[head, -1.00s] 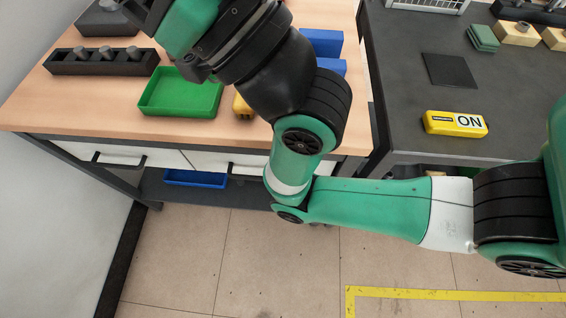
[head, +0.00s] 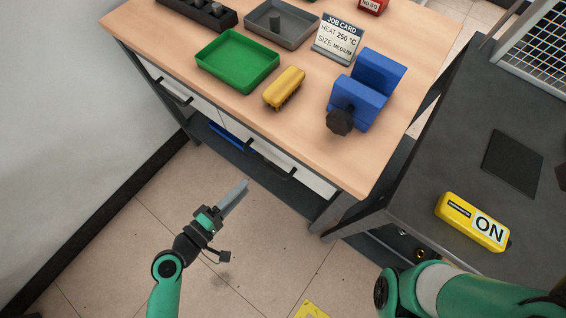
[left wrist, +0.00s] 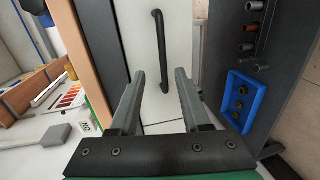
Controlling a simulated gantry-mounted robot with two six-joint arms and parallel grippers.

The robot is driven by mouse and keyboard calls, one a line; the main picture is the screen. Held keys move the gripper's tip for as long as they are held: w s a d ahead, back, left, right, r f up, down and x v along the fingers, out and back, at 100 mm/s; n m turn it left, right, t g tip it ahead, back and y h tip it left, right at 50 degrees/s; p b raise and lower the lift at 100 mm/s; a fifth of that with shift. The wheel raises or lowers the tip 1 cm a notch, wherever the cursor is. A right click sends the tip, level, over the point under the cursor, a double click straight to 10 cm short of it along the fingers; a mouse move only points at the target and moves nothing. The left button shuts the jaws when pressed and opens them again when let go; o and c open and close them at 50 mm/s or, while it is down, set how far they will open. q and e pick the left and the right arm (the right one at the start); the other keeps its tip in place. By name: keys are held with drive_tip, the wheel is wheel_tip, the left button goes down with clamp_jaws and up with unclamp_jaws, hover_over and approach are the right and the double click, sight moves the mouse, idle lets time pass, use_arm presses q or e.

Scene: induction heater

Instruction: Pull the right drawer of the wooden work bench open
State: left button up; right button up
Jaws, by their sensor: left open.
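The wooden work bench (head: 150,38) has two white drawers under its top, both looking shut. The right drawer (head: 313,181) has a black bar handle (head: 270,160). My left gripper (head: 243,187) is in front of and below this handle, apart from it, with its fingers pointing toward the bench. In the left wrist view my left gripper (left wrist: 160,82) is open and empty. Its fingers point at a white drawer front, and a black handle (left wrist: 158,45) shows beyond and between the tips. My right gripper is not in view.
A green tray (head: 240,85), a yellow block (head: 285,88), a blue vise (head: 372,82) and a job card stand on the bench. A dark table (head: 420,190) with a yellow ON box (head: 472,222) is at right. A blue bin (left wrist: 238,120) is below. The floor before the drawers is clear.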

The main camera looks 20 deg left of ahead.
sight(264, 163)
use_arm(q)
drive_tip(key=shift+y, duration=0.3)
drive_tip(key=b+x, duration=0.1)
drive_tip(key=x, duration=0.4)
drive_tip(key=b+x, duration=0.1)
drive_tip(key=x, duration=0.5)
drive_tip(key=shift+w+a+f, duration=0.15)
drive_tip(key=shift+w, duration=0.05)
clamp_jaws()
idle(0.8)
